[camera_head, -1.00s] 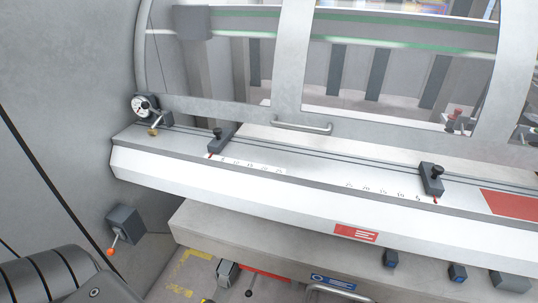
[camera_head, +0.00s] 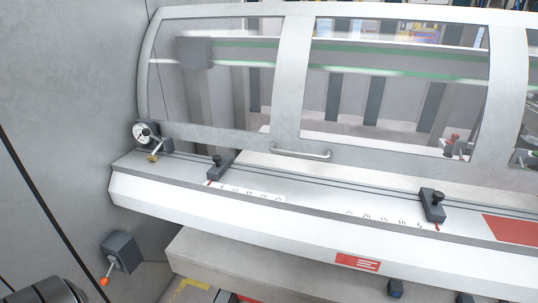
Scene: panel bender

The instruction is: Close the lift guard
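The lift guard (camera_head: 293,80) is a pale grey curved frame with large clear windows, across the upper part of the head view. A bar handle (camera_head: 300,153) sits on its lower rail. The lower rail is close above the back of the machine's front table (camera_head: 330,205); I cannot tell whether it touches. The guard's right end runs out of the picture. Neither of my grippers is in view. A dark rounded part at the bottom left corner seems to be part of my arm.
A round dial gauge (camera_head: 144,134) stands at the table's left end. Two dark stops (camera_head: 217,165) (camera_head: 432,204) sit on the scaled table. A grey box with an orange-tipped lever (camera_head: 120,254) is at lower left, beside a grey side wall (camera_head: 65,110).

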